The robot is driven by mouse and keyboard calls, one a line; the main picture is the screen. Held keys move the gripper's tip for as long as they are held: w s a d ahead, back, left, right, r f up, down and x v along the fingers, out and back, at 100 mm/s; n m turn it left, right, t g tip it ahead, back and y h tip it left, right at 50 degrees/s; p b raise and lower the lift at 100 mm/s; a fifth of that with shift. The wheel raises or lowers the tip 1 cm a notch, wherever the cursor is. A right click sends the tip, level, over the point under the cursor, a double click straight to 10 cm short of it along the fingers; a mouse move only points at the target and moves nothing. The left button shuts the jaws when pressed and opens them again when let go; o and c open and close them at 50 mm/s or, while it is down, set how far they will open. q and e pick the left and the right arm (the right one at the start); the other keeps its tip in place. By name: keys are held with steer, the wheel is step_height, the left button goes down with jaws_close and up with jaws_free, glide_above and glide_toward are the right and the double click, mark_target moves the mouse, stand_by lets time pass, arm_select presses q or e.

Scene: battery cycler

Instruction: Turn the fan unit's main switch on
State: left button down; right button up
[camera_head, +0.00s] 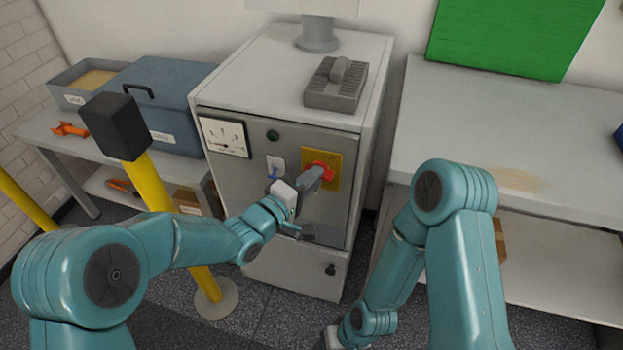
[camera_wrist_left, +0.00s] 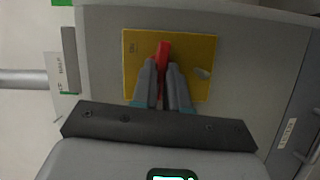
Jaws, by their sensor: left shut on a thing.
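The fan unit is a grey cabinet (camera_head: 225,175) in the middle of the head view. Its main switch is a red handle (camera_head: 325,172) on a yellow plate (camera_head: 336,175) on the front panel. My left gripper (camera_head: 316,176) is at the switch, largely hiding the handle in the head view. In the left wrist view, the red handle (camera_wrist_left: 163,50) stands between the two grey fingers of the left gripper (camera_wrist_left: 162,72), shut on it, with the yellow plate (camera_wrist_left: 200,52) behind. My right arm hangs low at the bottom; its fingers are out of frame.
A yellow post with a black top (camera_head: 115,125) stands in front of the cabinet's left side. A blue case (camera_head: 160,100) stands on the left bench; the right table (camera_head: 480,125) is mostly clear.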

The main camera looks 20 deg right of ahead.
arm_select(q)
steer(key=shift+s+d+r+m+t+y+p, duration=0.1)
steer(key=shift+d+r+m+t+y+p, duration=0.15)
steer(key=shift+m+y, duration=1.35)
steer(key=shift+s+r+m+t+y+p, duration=0.15)
steer(key=shift+m+y+p, duration=0.4)
steer(key=shift+m, duration=1.9)
steer(key=shift+w+d+r+m+t+y+p, duration=0.1)
steer(key=shift+d+r+m+t+y+p, duration=0.15)
steer(key=shift+m+y, duration=1.4)
steer(key=shift+a+m+h, duration=0.1)
steer(key=shift+m+h, duration=0.3)
steer(key=shift+m, duration=0.1)
steer(key=c, duration=1.1)
jaws_free()
steer(key=shift+f, duration=0.1)
steer(key=shift+c, duration=0.2)
steer(key=shift+s, duration=0.1)
